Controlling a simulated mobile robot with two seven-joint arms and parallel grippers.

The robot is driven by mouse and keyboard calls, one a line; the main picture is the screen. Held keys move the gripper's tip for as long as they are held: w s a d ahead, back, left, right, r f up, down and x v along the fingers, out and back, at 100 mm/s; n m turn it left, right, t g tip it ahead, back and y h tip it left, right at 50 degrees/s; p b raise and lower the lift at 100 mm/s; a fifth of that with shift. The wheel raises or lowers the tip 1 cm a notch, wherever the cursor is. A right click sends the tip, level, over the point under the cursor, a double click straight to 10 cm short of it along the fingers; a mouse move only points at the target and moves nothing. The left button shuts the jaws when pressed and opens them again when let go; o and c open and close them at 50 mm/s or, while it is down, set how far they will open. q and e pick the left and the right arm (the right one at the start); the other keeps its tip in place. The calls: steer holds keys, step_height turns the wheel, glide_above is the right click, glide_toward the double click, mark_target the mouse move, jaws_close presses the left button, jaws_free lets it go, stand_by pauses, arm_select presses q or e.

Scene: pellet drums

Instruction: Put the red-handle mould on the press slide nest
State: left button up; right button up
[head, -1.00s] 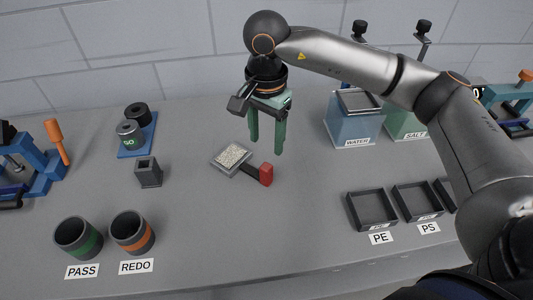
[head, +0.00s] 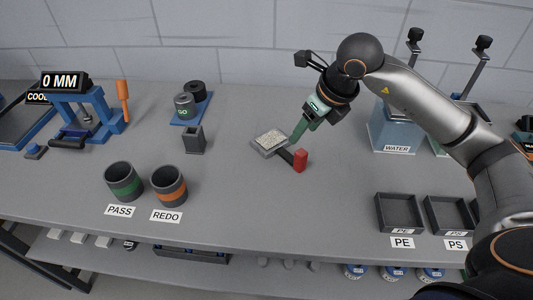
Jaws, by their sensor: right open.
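The red-handle mould lies flat on the bench in the middle of the head view. Its square grey plate (head: 270,141) is filled with pale pellets, and its dark stem ends in a red handle (head: 300,160). My right gripper (head: 297,136) is open, with green fingers tilted down over the stem between plate and handle; I cannot tell whether they touch it. The blue press (head: 88,103) stands at the left under a "0 MM" display, with a dark slide part (head: 70,138) low at its front. The nest itself is not clear. My left gripper is out of view.
PASS (head: 123,182) and REDO (head: 169,186) cups stand at the front left. A small grey square holder (head: 195,140) and a blue stand with a GO gauge (head: 185,106) are between press and mould. The WATER tank (head: 395,132) and PE tray (head: 400,213) are at the right.

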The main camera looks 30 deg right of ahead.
steer(key=shift+w+f, duration=0.1)
steer(key=shift+f, duration=0.15)
glide_toward(286, 153)
steer(key=shift+w+a+f+p, duration=0.1)
steer(key=shift+f+p, duration=0.05)
steer(key=shift+f, duration=0.45)
steer(key=shift+a+f+p, duration=0.15)
steer(key=shift+f, duration=0.45)
steer(key=x, duration=0.2)
steer(key=p+x, duration=0.1)
steer(key=x, duration=0.1)
steer(key=shift+w+f, duration=0.25)
steer(key=shift+w, duration=0.15)
steer(key=shift+w+f, duration=0.15)
steer(key=shift+f, duration=0.3)
jaws_close()
steer(key=shift+r, duration=0.1)
